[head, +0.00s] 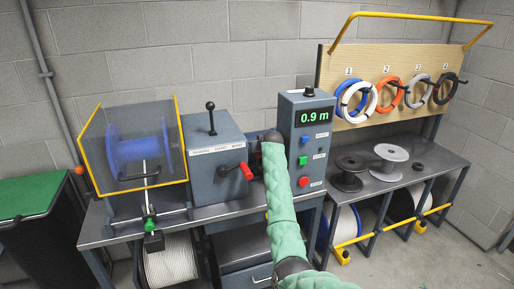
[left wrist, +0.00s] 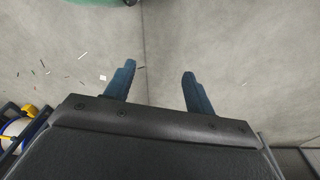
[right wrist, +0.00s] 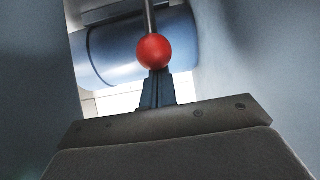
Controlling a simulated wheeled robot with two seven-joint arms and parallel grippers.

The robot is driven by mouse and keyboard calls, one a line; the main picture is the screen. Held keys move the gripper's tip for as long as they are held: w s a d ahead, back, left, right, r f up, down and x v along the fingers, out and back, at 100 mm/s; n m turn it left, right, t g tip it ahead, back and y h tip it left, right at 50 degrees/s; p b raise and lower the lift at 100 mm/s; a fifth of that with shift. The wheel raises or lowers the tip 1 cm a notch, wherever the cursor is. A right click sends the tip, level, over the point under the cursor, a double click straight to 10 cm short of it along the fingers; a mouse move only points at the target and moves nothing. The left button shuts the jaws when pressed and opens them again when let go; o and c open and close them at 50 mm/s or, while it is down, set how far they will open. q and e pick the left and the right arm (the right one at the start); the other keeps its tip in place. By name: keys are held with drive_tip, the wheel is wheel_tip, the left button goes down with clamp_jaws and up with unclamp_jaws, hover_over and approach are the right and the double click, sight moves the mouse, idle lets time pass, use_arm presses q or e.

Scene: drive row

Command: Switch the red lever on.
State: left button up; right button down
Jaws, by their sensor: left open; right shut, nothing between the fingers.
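In the head view a red lever handle (head: 246,171) sticks out low from the right front of the grey machine box (head: 215,150). In the right wrist view a red ball (right wrist: 153,52) on a metal rod sits right at the tips of my right gripper (right wrist: 157,78). I cannot tell whether they touch. That gripper is shut and empty. In the head view my green-sleeved right arm hides most of it, between the machine box and the control box. My left gripper (left wrist: 158,75) is open and empty over bare floor, outside the head view.
A black-knobbed lever (head: 211,118) stands on the machine box. A yellow-framed guard (head: 135,145) with a blue reel is at the left. Spools (head: 391,155) stand on the right bench.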

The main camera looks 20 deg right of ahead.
sight(260, 155)
drive_tip(key=shift+s+f, duration=0.25)
drive_tip(key=shift+s, duration=0.05)
drive_tip(key=shift+s+f+t+b, duration=0.35)
drive_tip(key=shift+s+t+b, duration=0.35)
drive_tip(key=shift+s+b, duration=0.1)
drive_tip(key=shift+s+d+f+t+b, duration=0.1)
drive_tip(key=shift+s+f+t+b, duration=0.2)
drive_tip(key=shift+s+t+b, duration=0.25)
drive_tip(key=shift+s+f+t+b, duration=0.25)
drive_tip(key=shift+s+t+b, duration=0.15)
drive_tip(key=shift+b, duration=0.2)
use_arm(q)
wheel_tip(260, 155, up, 29)
drive_tip(key=w+d+b, duration=0.1)
drive_tip(key=d+b, duration=0.1)
drive_tip(key=b, duration=0.1)
drive_tip(key=w+d+f+t+h+b, duration=0.2)
drive_tip(key=d+f+b, duration=0.2)
drive_tip(key=d+f, duration=0.1)
drive_tip(key=shift+w+d+f+m+b, duration=0.15)
drive_tip(key=shift+w+f+m+b, duration=0.2)
drive_tip(key=shift+f, duration=0.4)
use_arm(e)
drive_tip(key=s+f+t, duration=0.4)
drive_tip(key=s, duration=0.1)
drive_tip(key=shift+s+f, duration=0.15)
drive_tip(key=shift+f, duration=0.15)
drive_tip(key=shift+s+f, duration=0.1)
drive_tip(key=shift+f, duration=0.05)
